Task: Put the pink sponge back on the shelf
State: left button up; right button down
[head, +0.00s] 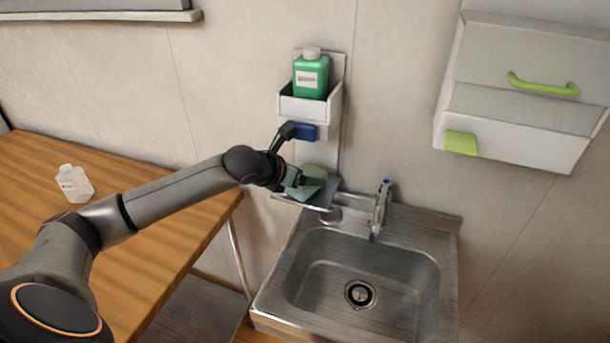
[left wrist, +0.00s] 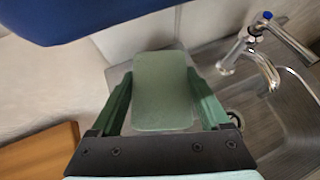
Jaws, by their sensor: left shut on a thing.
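No pink sponge shows in either view. My left gripper (head: 297,182) is shut on a flat muted-green sponge (head: 314,184), just above a small metal shelf (head: 327,198) on the wall behind the sink's left corner. In the left wrist view, the green sponge (left wrist: 162,92) lies between the two dark green fingers of the gripper (left wrist: 161,78). The metal shelf (left wrist: 118,78) shows around and behind it. I cannot tell whether the sponge touches the shelf. My right gripper is not in view.
Above the shelf hangs a white dispenser (head: 302,107) with a green bottle (head: 311,75) and a blue lever (head: 304,131). The faucet (head: 380,208) and sink (head: 290,270) are to the right. A white bottle (head: 75,183) stands on the wooden counter (head: 150,225).

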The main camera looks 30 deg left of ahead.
pick_arm(q)
jog(key=shift+f, duration=0.55)
jog(key=o, duration=1.3)
jog(key=shift+c, duration=0.2)
jog(key=shift+s+r, duration=0.1)
jog(key=b+v, duration=0.1)
jog(key=v, duration=1.1)
jog(key=shift+r, duration=0.1)
